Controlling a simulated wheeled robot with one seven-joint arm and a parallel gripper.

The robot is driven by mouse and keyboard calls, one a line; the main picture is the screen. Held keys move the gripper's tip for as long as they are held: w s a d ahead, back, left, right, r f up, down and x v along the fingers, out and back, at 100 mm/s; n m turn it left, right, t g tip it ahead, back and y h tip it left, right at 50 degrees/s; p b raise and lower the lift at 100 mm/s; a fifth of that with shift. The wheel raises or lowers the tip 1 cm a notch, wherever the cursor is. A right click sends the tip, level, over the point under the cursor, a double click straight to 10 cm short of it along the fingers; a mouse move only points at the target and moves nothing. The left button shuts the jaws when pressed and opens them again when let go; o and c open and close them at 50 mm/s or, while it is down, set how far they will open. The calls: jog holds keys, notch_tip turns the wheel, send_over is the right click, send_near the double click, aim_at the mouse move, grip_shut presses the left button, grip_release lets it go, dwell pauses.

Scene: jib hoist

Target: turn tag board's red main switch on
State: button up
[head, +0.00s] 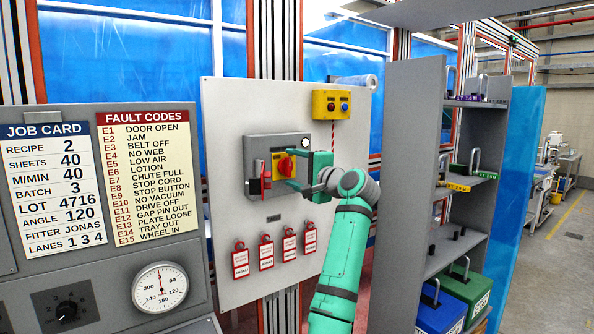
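The tag board (225,240) is a pale upright panel. A grey switch box (260,148) is mounted on it. The red main switch (286,166) is a red knob on a yellow plate on the box's front. A red tag or lock (264,176) hangs just left of the knob. My green gripper (296,170) comes in from the right, with its fingers apart close to the knob's right side. I see no thing held in it. Whether the fingers touch the knob cannot be told. The knob's exact angle is hard to read.
A yellow button box (331,104) with a red and a blue button sits above right of the switch. Several red-and-white tags (266,252) hang below. A grey shelf (400,190) with padlocks and bins stands right of my arm. A gauge console (110,285) stands left.

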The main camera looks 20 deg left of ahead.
jog(key=shift+s+d, duration=0.2)
jog(key=shift+d, duration=0.1)
jog(key=v, duration=1)
jog(key=shift+d+f, duration=0.1)
jog(key=shift+f, duration=0.05)
